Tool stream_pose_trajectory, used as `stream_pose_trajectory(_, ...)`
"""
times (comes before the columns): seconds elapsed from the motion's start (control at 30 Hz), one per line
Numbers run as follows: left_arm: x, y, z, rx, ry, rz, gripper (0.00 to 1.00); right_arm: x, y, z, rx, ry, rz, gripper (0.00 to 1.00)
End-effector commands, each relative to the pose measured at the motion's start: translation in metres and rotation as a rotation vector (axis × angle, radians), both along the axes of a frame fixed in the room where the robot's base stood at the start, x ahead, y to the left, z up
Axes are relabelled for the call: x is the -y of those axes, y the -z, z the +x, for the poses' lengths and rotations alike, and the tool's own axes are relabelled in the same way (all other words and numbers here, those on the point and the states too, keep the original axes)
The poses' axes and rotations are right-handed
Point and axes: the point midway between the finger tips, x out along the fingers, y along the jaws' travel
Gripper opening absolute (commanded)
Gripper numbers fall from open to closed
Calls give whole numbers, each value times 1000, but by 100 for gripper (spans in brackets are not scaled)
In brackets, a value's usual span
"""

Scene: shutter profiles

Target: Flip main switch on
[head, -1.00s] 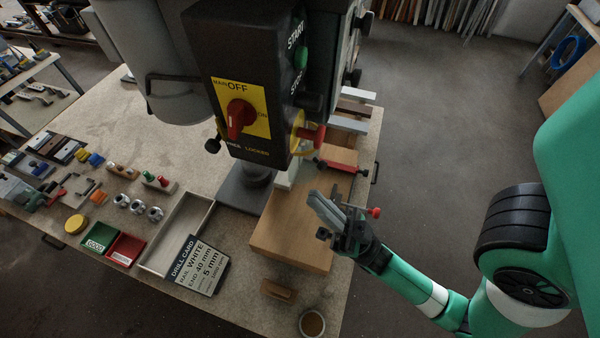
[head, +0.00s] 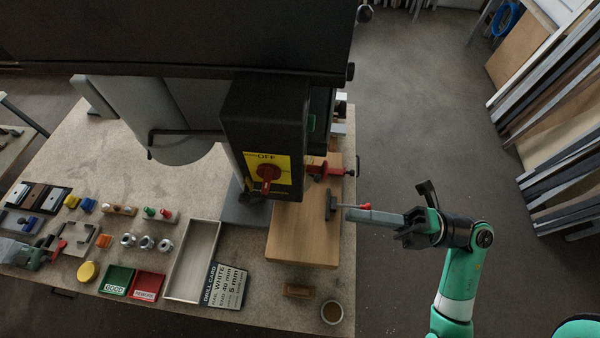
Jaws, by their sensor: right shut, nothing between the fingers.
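The main switch is a red rotary knob (head: 267,174) on a yellow plate (head: 284,163) on the front of the black drill-press control box (head: 265,115). OFF is readable above the knob; the ON mark is not legible from here, and I cannot tell the knob's exact setting. My right gripper (head: 350,214) comes in from the right with its grey fingers shut and empty, pointing left. Its tips appear over the right side of the wooden board, right of and lower in the picture than the knob, and apart from it. My left gripper is not in view.
A red-handled clamp (head: 326,170) and a wooden board (head: 300,235) lie under and beside the control box. A drill card (head: 224,286), an empty tray (head: 174,290), green and red bins and small parts cover the front left of the bench. Open floor lies to the right.

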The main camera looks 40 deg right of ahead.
Motion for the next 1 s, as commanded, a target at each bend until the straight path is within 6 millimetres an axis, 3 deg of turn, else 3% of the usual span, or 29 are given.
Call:
stream_pose_trajectory(0.17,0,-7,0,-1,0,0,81,12,-8,-1,4,39,-4,0)
stream_pose_trajectory(0.57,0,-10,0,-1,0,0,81,5,-11,6,5,32,-1,0)
stream_pose_trajectory(1.0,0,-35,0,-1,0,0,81,-49,-32,71,6,26,-3,0)
